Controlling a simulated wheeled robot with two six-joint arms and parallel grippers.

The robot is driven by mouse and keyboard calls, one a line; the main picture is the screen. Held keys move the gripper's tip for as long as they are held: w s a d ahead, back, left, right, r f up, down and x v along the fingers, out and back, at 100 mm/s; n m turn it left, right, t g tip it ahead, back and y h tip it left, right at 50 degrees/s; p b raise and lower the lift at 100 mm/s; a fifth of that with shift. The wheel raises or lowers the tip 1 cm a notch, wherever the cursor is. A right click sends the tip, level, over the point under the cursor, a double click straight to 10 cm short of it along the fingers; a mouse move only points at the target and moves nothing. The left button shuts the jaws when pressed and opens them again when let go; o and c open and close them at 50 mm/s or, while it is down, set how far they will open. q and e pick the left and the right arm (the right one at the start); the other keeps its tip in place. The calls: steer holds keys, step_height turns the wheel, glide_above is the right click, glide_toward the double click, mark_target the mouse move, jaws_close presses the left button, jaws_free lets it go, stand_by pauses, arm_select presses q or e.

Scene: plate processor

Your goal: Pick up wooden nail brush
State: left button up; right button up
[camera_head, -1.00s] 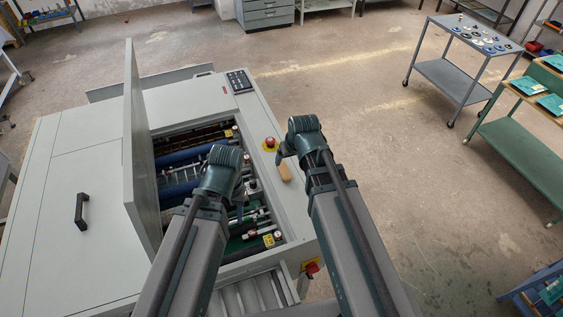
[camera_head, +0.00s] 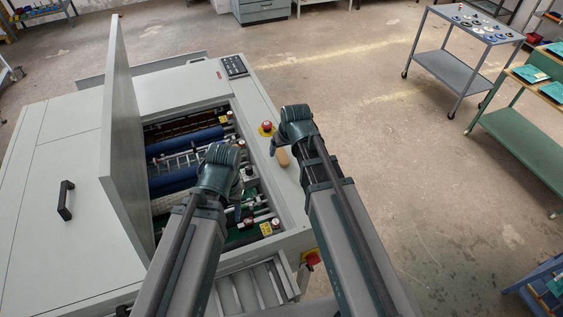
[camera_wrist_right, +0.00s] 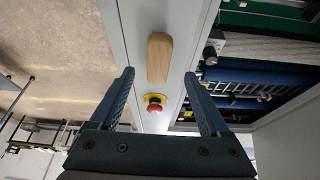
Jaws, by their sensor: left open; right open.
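The wooden nail brush (camera_head: 283,157) lies on the right-hand rim of the grey plate processor (camera_head: 258,108), below the red emergency button. In the right wrist view the brush (camera_wrist_right: 159,57) shows as a light wooden block with rounded ends. My right gripper (camera_wrist_right: 159,82) is open and empty, with the brush ahead of it and between the lines of its two fingers, not touching. In the head view my right gripper (camera_head: 281,142) hangs over the rim close to the brush. My left gripper (camera_head: 236,196) is over the processor's open bay; its fingers are mostly hidden.
A red emergency button (camera_head: 267,128) on a yellow base stands on the rim near the brush; it also shows in the right wrist view (camera_wrist_right: 154,104). The raised lid (camera_head: 124,140) stands left of the open bay with blue rollers (camera_head: 186,141). Floor right of the machine is clear.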

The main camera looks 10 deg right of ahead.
mark_target(282, 154)
steer(key=b+x, duration=0.4)
steer(key=x, duration=0.1)
steer(key=shift+w+d+f+b, duration=0.1)
steer(key=shift+w+d+b, duration=0.1)
steer(key=shift+b, duration=0.15)
jaws_close()
